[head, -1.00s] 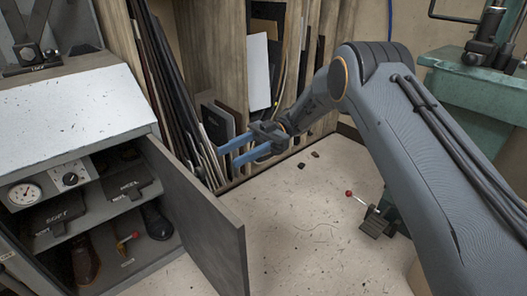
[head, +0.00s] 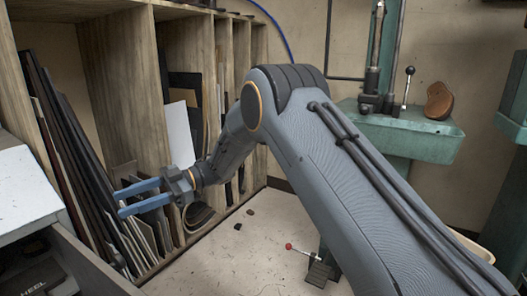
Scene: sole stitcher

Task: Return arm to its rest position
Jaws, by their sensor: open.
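My gripper (head: 139,197) is in the head view at left of centre, at the end of my grey arm (head: 330,170). Its two blue fingers point left and stand apart, with nothing between them. It hangs in the air in front of the wooden rack (head: 132,90). The arm is bent and reaches in from the lower right, hiding part of the floor and back wall.
Dark and pale sheets (head: 75,165) stand in the rack at left. A cabinet (head: 25,195) with a pale top is at the left edge. A green machine (head: 410,135) with a brown sole (head: 439,100) stands behind my arm. A red-knobbed pedal (head: 318,270) is on the floor.

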